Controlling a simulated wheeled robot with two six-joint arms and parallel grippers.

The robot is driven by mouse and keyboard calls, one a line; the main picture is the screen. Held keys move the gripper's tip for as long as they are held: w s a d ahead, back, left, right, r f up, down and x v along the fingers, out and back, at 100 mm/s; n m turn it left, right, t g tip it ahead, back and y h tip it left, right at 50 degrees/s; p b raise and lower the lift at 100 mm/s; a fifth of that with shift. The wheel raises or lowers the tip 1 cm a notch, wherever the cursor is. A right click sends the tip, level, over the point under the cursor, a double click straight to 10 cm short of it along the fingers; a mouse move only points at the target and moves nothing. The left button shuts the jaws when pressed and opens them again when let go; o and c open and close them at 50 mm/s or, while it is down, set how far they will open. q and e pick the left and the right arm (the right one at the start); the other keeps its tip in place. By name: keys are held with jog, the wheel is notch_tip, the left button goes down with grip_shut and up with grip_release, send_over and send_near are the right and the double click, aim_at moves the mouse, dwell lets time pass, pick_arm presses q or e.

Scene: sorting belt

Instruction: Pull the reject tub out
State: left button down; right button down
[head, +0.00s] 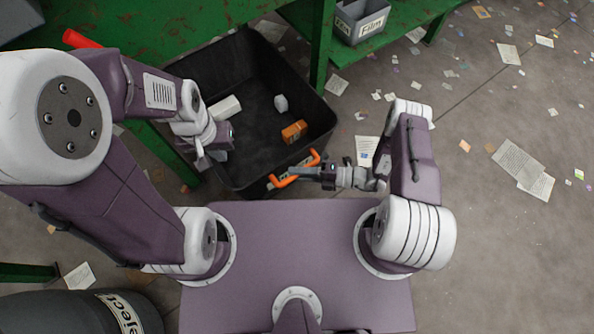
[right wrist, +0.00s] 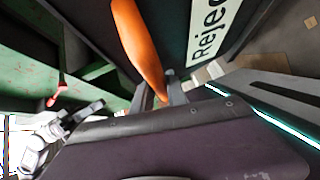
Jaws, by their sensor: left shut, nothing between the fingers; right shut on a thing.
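The reject tub (head: 250,150) is a black open bin on the floor in the head view, partly under the green bench. It holds white pieces (head: 225,107) and an orange box (head: 294,131). Its orange handle (head: 311,160) is on the near side. My right gripper (head: 292,172) is shut on this handle. The right wrist view shows the handle (right wrist: 138,45) up close beside a white label (right wrist: 212,30) reading "Rejec", cut off. My left gripper (head: 214,157) is shut and empty over the tub's left side.
A green bench (head: 440,12) stands behind, its leg (head: 321,50) next to the tub's back right corner. A grey bin marked "Film" (head: 360,22) sits on it. A dark rounded container (head: 60,312) is at the lower left. Papers lie scattered over the open floor at right.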

dwell(0.3)
jog(key=c, duration=1.3)
grip_release()
jog(key=shift+d, duration=0.1)
jog(key=p+v, duration=0.2)
jog(key=v, duration=0.7)
jog(key=shift+p, duration=0.3)
